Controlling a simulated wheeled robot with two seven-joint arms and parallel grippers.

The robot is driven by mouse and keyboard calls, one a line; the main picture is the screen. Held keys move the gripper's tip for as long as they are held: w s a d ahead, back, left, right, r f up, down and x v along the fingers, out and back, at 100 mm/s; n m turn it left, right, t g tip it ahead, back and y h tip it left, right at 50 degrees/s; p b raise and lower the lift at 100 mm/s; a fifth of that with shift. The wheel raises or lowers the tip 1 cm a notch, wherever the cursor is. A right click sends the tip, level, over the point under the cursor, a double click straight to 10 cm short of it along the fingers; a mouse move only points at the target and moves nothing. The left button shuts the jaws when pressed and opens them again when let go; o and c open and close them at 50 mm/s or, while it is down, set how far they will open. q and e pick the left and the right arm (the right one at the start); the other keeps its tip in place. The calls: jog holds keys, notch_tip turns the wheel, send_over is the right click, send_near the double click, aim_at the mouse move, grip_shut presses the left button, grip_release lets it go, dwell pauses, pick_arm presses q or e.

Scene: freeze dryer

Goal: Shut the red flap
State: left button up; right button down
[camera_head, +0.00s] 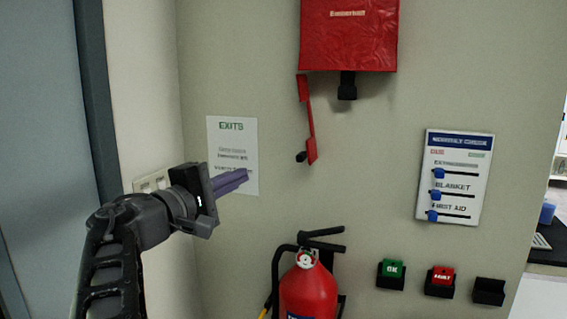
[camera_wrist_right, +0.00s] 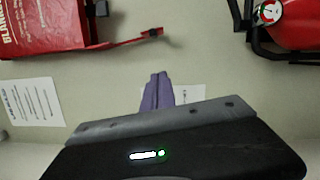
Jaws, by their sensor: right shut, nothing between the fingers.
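A red box (camera_head: 348,35) hangs on the wall at the top of the head view; it also shows at the upper left of the right wrist view (camera_wrist_right: 42,22). The narrow red flap (camera_head: 309,120) hangs open below the box's lower left corner, with a small black piece at its lower end. The flap also shows in the right wrist view (camera_wrist_right: 122,43). My right gripper (camera_head: 243,175) has purple fingers, shut and empty, left of and lower than the flap, apart from it. The fingers also show in the right wrist view (camera_wrist_right: 157,78). My left gripper is not in view.
A red fire extinguisher (camera_head: 308,288) stands below the flap. An exits sheet (camera_head: 231,135) is on the wall behind my fingers. A checklist board with blue sliders (camera_head: 456,165), a green block (camera_head: 391,268) and a red block (camera_head: 441,275) are to the right.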

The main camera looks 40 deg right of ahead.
jog(key=shift+d, duration=0.2)
jog(key=d+p, duration=0.3)
jog(key=d, duration=0.8)
jog(key=shift+w+d+r, duration=0.2)
jog(key=shift+r, duration=0.2)
